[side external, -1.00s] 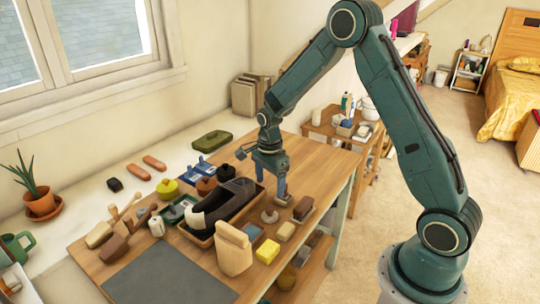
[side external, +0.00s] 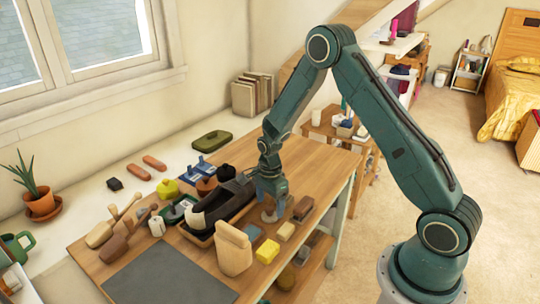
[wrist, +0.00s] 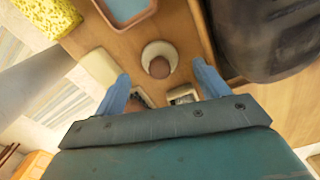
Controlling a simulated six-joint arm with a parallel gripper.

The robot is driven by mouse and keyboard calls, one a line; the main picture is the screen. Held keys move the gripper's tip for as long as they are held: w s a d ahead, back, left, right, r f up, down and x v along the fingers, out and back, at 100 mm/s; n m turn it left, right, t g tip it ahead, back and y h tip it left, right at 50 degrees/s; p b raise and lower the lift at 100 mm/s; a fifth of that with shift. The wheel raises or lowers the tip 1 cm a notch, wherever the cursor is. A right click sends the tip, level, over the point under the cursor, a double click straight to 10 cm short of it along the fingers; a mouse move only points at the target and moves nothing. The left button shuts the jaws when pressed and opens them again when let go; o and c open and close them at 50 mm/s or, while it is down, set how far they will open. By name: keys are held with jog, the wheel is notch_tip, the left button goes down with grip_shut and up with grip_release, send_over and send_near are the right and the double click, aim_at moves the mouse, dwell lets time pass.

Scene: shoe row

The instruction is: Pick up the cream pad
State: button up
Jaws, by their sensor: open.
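The round cream pad (side external: 269,217) with a brown knob lies on the wooden table, just right of the black shoe. It also shows in the wrist view (wrist: 147,50), near the middle and just beyond my fingers. My gripper (side external: 271,207) points down close over the pad, and its fingers partly hide it in the side view. In the wrist view my gripper (wrist: 160,71) is open, with one blue finger to each side of the knob and nothing held. I cannot tell how far the fingertips are above the table.
A dark shoe (wrist: 265,40) is close to one finger. A cream block (side external: 286,231), a yellow sponge (side external: 267,251), a blue tray (side external: 250,232) and a brown brush (side external: 303,207) lie around the pad. A tan upright block (side external: 233,250) stands in front. The grey mat (side external: 168,275) is clear.

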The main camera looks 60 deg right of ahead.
aim_at(270, 207)
jog(key=shift+f, duration=1.4)
jog(key=c, duration=1.2)
jog(key=shift+o, duration=0.2)
jog(key=shift+r, duration=0.2)
notch_tip(270, 207, up, 20)
jog(key=shift+f, duration=0.2)
